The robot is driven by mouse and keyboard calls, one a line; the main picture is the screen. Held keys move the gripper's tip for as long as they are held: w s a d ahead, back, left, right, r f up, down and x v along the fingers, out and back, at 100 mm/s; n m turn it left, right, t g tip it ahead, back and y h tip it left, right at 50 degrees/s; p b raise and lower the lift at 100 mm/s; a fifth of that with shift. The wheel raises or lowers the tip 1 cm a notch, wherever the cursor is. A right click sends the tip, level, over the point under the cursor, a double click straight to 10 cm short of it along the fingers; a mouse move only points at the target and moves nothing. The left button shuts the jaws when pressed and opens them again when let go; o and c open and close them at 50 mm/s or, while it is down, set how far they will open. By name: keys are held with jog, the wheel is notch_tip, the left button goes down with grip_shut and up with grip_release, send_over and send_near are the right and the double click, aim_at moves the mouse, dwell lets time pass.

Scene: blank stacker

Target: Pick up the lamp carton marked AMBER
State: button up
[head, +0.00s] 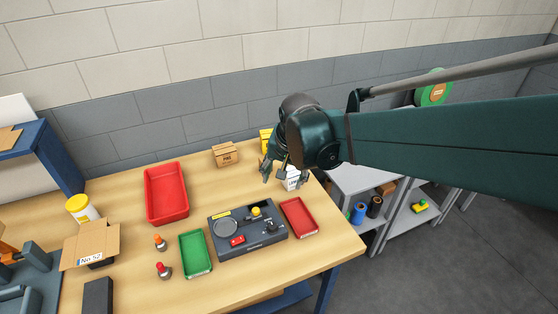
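My gripper (284,177) hangs over the back right of the wooden table, its fingers spread apart. A white carton (292,183) with dark print stands right by the fingers and is partly covered by them; I cannot tell whether they touch it. A yellow carton (265,138) stands behind my gripper, mostly hidden by it. A brown carton (226,156) with dark print stands to the left of it. The print is too small to read, so I cannot tell which carton is marked AMBER.
A grey control box (248,246) with knobs sits between a green tray (195,254) and a small red tray (299,217). A larger red bin (166,193) is at the back left. An open carton (91,246) is farther left. Grey shelves (365,183) stand right of the table.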

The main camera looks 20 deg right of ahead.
jog(key=w+d+m+g+p, duration=0.2)
jog(key=w+d+m+p, duration=0.2)
jog(key=w+p, duration=0.25)
jog(key=m+g+p, duration=0.1)
jog(key=m+p, duration=0.3)
jog(key=p, duration=0.2)
send_over(291, 171)
jog(key=f, duration=0.5)
jog(key=shift+s+a, duration=0.25)
jog(key=shift+s, duration=0.05)
jog(key=shift+w+d+f+m+g+p, duration=0.15)
jog(key=shift+d+f+m+g+p, duration=0.05)
jog(key=shift+f+m, duration=0.2)
jog(key=shift+w+d+f+m+g+p, duration=0.1)
jog(key=shift+d+f+m+g+p, duration=0.1)
jog(key=shift+f+m, duration=0.15)
jog(key=shift+f, duration=0.1)
jog(key=shift+f, duration=1.25)
jog(key=shift+f, duration=0.1)
jog(key=shift+w+f, duration=0.1)
jog(key=shift+f, duration=2.4)
